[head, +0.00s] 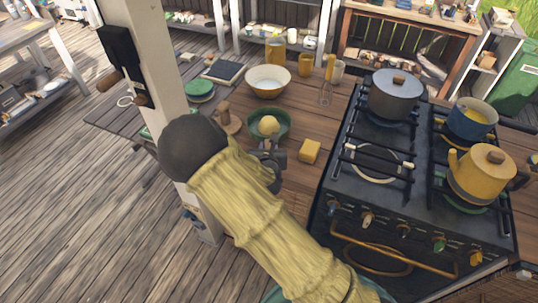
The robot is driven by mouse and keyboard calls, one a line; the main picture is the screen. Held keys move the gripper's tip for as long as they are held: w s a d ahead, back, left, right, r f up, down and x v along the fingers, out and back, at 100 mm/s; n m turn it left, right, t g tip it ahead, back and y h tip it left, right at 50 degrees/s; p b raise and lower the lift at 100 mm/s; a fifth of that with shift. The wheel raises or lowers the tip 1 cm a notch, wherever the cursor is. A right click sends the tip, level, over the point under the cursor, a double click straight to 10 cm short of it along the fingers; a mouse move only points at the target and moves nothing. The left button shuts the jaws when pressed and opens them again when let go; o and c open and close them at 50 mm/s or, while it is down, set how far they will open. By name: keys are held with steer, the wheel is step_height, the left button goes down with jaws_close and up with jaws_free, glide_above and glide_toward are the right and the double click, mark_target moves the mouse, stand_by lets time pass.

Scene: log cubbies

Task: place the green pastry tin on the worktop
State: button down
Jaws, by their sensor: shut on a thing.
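The green pastry tin (284,125) is a round, shallow green dish at the left part of the wooden worktop (300,188), left of the stove. A pale yellow round thing (268,125) shows inside it or just in front of it. My gripper (268,148) is at the tin's near side, shut on the tin, with the fingertips small and partly hidden by the wrist. The tin looks level and very low over the worktop or touching it; I cannot tell which.
A yellow block (310,151) lies right of my gripper. A wooden pestle-like piece (226,118) stands left of the tin, a cream bowl (268,81) behind it. The stove (420,216) bears a grey pot (394,97) and yellow kettle (480,172). A white post (160,70) rises at left.

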steer(key=shift+w+d+f, duration=0.1)
steer(key=shift+f, duration=0.2)
step_height(320, 180, down, 2)
steer(key=shift+w+f, duration=0.15)
steer(key=shift+f, duration=0.4)
steer(key=shift+d, duration=0.15)
steer(key=shift+a, duration=0.2)
steer(key=shift+s+a+f, duration=0.1)
steer(key=shift+s+a, duration=0.1)
steer(key=shift+s, duration=0.05)
steer(key=c, duration=1.1)
jaws_free()
steer(key=shift+s, duration=0.1)
steer(key=shift+d, duration=0.15)
